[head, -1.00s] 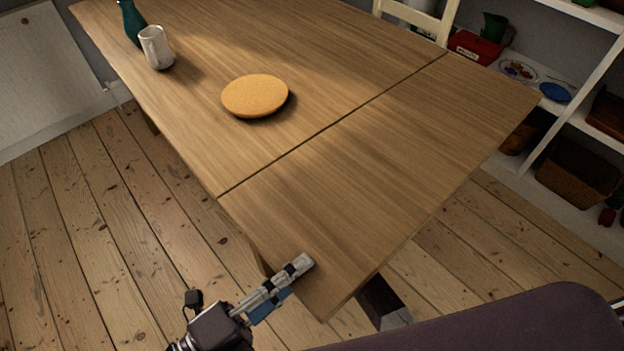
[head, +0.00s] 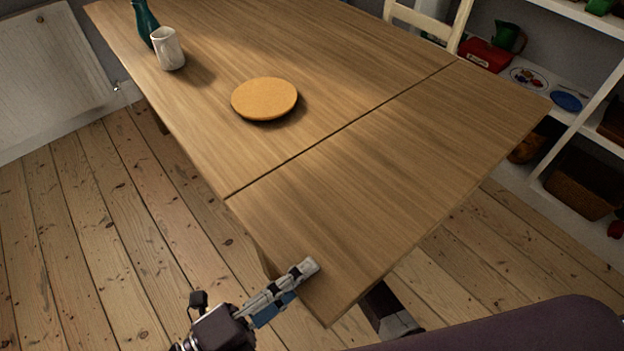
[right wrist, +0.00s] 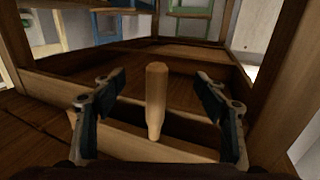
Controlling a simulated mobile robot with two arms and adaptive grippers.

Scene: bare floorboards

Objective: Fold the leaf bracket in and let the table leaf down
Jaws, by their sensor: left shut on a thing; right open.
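The table leaf (head: 400,170) is the near section of the wooden table, level with the main top (head: 330,70) and divided from it by a dark seam. My left gripper (head: 306,272) is shut on the leaf's edge near its front left corner, one finger showing on top. In the right wrist view, a pale wooden peg (right wrist: 156,100) stands upright in front of wooden rails under the table. It looks like the bracket's handle. My right gripper (right wrist: 159,78) is open, with a finger on each side of the peg and gaps between. The bracket is hidden in the head view.
The leaf is bare. A chair (head: 428,20) and white shelves (head: 560,75) stand beyond. Floorboards at left are clear.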

